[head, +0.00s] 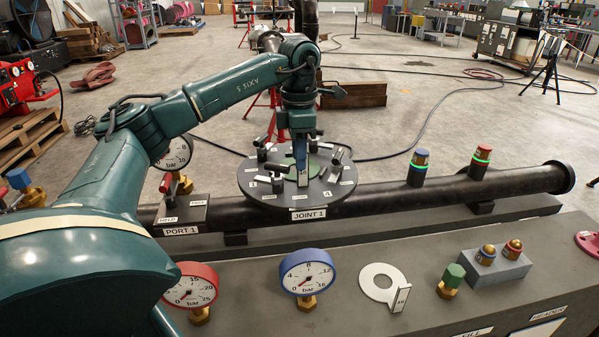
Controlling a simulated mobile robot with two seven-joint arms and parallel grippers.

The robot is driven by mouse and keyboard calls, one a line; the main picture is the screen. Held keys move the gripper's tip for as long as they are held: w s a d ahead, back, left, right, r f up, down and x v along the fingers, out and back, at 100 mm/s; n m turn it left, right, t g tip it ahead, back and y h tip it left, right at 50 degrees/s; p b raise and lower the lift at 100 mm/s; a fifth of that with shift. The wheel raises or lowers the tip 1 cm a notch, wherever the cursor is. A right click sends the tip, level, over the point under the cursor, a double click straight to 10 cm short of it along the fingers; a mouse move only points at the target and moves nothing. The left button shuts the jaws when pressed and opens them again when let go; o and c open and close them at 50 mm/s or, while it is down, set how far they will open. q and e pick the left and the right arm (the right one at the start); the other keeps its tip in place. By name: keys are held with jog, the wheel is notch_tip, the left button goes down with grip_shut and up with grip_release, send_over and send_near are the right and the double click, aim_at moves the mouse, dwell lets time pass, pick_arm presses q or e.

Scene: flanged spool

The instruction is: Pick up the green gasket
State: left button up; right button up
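The green gasket (314,168) lies on the round dark flange labelled JOINT 1 (262,197), inside a ring of bolts and small labels. A pale upright tab (303,178) with a number stands at the gasket's near side. My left gripper (300,158) points down over this tab, its fingers seen edge-on. I cannot tell whether they are closed on the tab. The gripper hides part of the gasket. My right gripper is not in view.
A white gasket (375,283) with its own tab lies on the front bench. Two pressure gauges (307,272) (191,286) and a green-capped fitting (451,278) stand there. A dark pipe (400,190) runs behind, with two banded posts (418,166) (480,161).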

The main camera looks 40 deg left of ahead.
aim_at(300, 187)
pick_arm(q)
jog(key=shift+w+f, duration=0.1)
jog(key=shift+f, duration=2.65)
jog(key=shift+c, duration=0.3)
grip_shut()
